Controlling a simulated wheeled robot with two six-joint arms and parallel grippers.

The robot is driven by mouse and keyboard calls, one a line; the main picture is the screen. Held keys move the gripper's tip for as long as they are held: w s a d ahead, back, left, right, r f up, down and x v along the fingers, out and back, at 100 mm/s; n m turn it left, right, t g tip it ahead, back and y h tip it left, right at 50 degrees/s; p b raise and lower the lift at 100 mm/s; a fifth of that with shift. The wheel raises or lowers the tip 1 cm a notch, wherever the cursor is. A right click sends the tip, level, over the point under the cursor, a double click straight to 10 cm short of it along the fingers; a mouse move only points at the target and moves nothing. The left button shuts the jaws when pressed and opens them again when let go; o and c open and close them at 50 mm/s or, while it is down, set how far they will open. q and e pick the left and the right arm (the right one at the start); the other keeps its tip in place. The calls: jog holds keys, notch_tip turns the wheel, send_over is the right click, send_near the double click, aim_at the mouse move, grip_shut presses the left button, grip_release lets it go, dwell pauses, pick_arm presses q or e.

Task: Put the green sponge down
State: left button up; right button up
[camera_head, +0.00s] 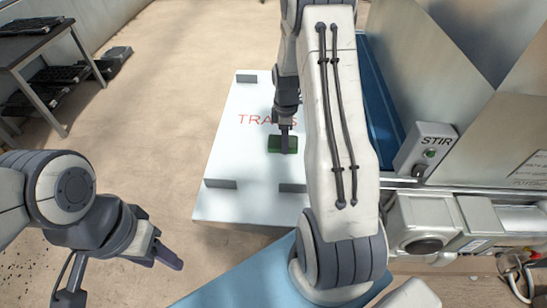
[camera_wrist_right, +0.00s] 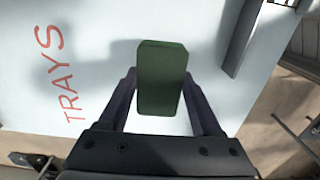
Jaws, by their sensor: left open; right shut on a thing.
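The green sponge (camera_head: 275,144) is over the white board marked "TRAYS" (camera_head: 232,188) in the head view. In the right wrist view the sponge (camera_wrist_right: 162,78) is a dark green block between the two fingers. My right gripper (camera_head: 285,148) is shut on it, and I cannot tell whether the sponge touches the board. The right gripper also shows in the right wrist view (camera_wrist_right: 163,100). My left gripper (camera_head: 165,257) is open and empty at the lower left, away from the board. My right arm hides part of the board.
Grey blocks (camera_head: 221,183) stand near the board's edges. A machine with a "STIR" switch box (camera_head: 425,149) stands at the right, beside a blue strip (camera_head: 378,100). A dark table (camera_head: 32,42) with black trays is at the far left. Bare board surrounds the sponge.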

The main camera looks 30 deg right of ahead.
aim_at(274, 146)
jog(key=a+f, duration=0.1)
jog(key=a, duration=0.2)
jog(key=a+f, duration=0.1)
jog(key=shift+a+f+p, duration=0.15)
jog(key=shift+f+p, duration=0.15)
jog(key=shift+f, duration=0.05)
notch_tip(274, 146, down, 3)
jog(key=shift+f+p, duration=0.15)
jog(key=shift+p, duration=0.25)
jog(key=shift+f, duration=0.25)
jog(key=shift+f, duration=0.2)
jog(key=o, duration=1.4)
jog(key=shift+o, duration=0.2)
jog(key=shift+r, duration=0.1)
